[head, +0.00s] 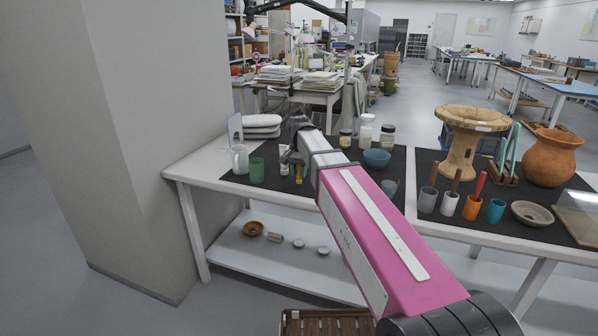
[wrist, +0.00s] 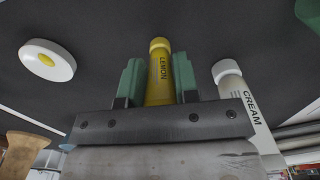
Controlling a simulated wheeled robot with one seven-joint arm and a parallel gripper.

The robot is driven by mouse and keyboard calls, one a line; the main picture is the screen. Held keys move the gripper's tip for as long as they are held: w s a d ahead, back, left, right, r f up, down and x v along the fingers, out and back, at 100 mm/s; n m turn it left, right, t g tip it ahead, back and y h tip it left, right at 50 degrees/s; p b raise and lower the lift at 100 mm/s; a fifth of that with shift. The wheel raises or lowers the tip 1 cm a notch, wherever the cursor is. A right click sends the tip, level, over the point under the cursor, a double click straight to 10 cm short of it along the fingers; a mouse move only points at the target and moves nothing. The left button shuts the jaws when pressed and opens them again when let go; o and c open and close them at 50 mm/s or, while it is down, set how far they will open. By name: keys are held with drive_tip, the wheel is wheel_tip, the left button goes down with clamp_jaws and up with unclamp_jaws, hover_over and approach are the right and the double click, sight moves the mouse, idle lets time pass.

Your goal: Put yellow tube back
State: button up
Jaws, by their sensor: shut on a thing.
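The yellow tube (wrist: 160,72), marked LEMON with a yellow cap, sits between the two green fingers of my gripper (wrist: 157,84) in the wrist view. My gripper is shut on it. In the head view the yellow tube (head: 298,175) shows small over the dark mat at the left of the table, beside my arm. Whether it touches the mat is hard to tell. A white tube marked CREAM (wrist: 246,104) stands to the right of my gripper in the wrist view, apart from the yellow tube.
A round white piece with a yellow centre (wrist: 47,60) is left of my gripper in the wrist view. On the table are a white mug (head: 239,159), a green cup (head: 257,170), a blue bowl (head: 377,158) and white jars (head: 366,132). A wall pillar (head: 150,130) stands left.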

drive_tip(key=o, duration=0.9)
wheel_tip(320, 180, up, 12)
drive_tip(key=shift+r, duration=0.1)
